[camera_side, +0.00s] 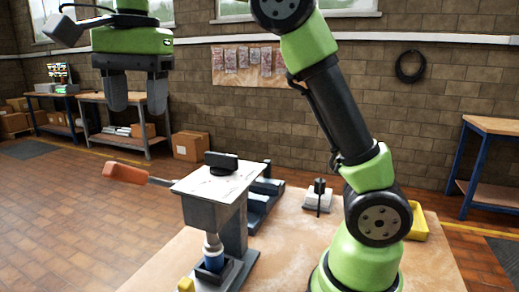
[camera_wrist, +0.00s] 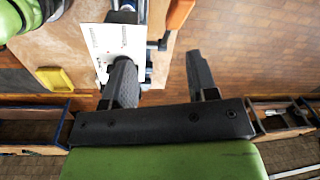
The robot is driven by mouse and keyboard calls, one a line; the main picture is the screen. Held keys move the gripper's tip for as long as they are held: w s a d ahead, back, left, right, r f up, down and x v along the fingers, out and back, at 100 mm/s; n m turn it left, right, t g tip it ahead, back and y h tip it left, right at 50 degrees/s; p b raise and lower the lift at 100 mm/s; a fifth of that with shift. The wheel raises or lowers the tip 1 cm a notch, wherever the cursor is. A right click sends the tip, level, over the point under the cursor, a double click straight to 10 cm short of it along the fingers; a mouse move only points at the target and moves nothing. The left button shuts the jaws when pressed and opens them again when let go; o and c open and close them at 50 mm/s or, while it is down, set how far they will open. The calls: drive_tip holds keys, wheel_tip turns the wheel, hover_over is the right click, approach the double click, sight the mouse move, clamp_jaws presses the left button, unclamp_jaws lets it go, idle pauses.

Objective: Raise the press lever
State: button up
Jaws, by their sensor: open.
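The press (camera_side: 228,215) stands on the bench with a pale top plate and a black knob. Its lever is a grey bar with an orange handle (camera_side: 125,172), reaching out to the left and slightly upward from the press. The orange handle also shows at the top of the wrist view (camera_wrist: 180,12). My gripper (camera_side: 137,106) hangs above the handle with its fingers pointing down, apart and empty, clear of the lever. In the wrist view its two dark fingers (camera_wrist: 161,62) are spread, with the handle beyond them. A blue part (camera_side: 214,260) sits under the press ram.
The wooden bench (camera_side: 290,245) also carries a small stand (camera_side: 318,198) and a yellow tray (camera_side: 418,222). A yellow item (camera_side: 186,284) is at its front edge. Space around the handle, left of the bench, is open floor. Shelves and boxes stand far behind.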

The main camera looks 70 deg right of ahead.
drive_tip(key=s+f+n+t+y, duration=0.1)
drive_tip(key=s+f+n+t, duration=0.2)
drive_tip(key=s, duration=0.6)
drive_tip(key=s+d+f+n+t, duration=0.1)
drive_tip(key=s+f+n+t, duration=0.2)
drive_tip(key=s+n, duration=0.4)
drive_tip(key=shift+s+d+y, duration=0.25)
drive_tip(key=shift+s+y, duration=0.15)
drive_tip(key=shift+s, duration=0.7)
drive_tip(key=shift+s+f+n, duration=0.1)
drive_tip(key=shift+f+n, duration=0.05)
drive_tip(key=shift+n, duration=0.15)
